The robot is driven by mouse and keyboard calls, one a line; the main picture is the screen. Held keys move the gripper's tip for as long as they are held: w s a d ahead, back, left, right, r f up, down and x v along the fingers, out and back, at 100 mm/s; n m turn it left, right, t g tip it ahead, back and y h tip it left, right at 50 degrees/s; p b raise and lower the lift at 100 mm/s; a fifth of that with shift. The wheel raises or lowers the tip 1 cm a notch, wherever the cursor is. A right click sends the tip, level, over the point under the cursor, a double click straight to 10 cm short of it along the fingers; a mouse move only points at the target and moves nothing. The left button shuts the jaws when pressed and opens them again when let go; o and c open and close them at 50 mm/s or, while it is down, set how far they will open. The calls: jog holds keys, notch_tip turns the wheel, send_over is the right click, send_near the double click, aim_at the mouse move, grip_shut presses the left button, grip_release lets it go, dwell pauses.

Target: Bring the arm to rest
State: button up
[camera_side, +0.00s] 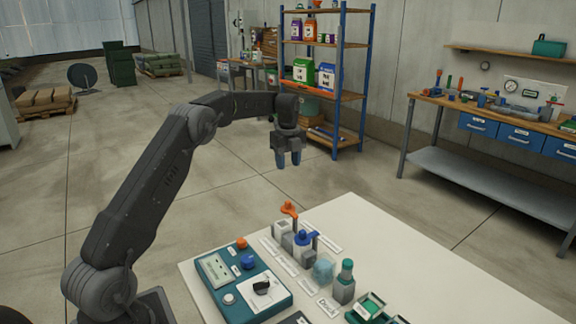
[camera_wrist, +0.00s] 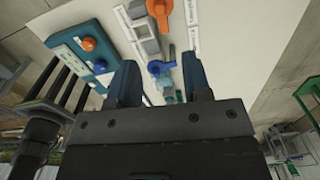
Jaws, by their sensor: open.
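My arm reaches out from the lower left in the side view, with its elbow raised and its wrist bent down. My gripper (camera_side: 288,162) hangs in the air above the far part of the white table (camera_side: 440,285), pointing down and apart from everything. It is open and empty. In the wrist view the two blue fingertips of my gripper (camera_wrist: 160,80) stand apart, with the orange-handled valve (camera_wrist: 160,12) and the blue-handled valve (camera_wrist: 160,67) seen beyond them on the table.
A teal control box (camera_side: 240,285) with orange and blue knobs sits at the table's left. A green-capped bottle (camera_side: 345,282) and green tray (camera_side: 368,308) stand to the right. A shelf rack (camera_side: 340,95) and workbench (camera_side: 500,115) stand behind. Air around my gripper is clear.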

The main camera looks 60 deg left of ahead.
jog(key=s+d+r+n+t, duration=0.2)
jog(key=s+d+r+n, duration=0.3)
jog(key=s+d+r, duration=0.3)
jog(key=s+d+r+n+t, duration=0.1)
jog(key=s+d+r+n, duration=0.4)
jog(key=d, duration=0.6)
jog(key=s+d+f+n+t, duration=0.1)
jog(key=s+d+n, duration=0.3)
jog(key=s, duration=0.6)
jog(key=s+d+f+n+t, duration=0.1)
jog(key=s+d+f+n, duration=0.2)
jog(key=s, duration=0.6)
jog(key=shift+s+d+f+n+t, duration=0.15)
jog(key=shift+s+d+n+t, duration=0.2)
jog(key=shift+d+n, duration=0.8)
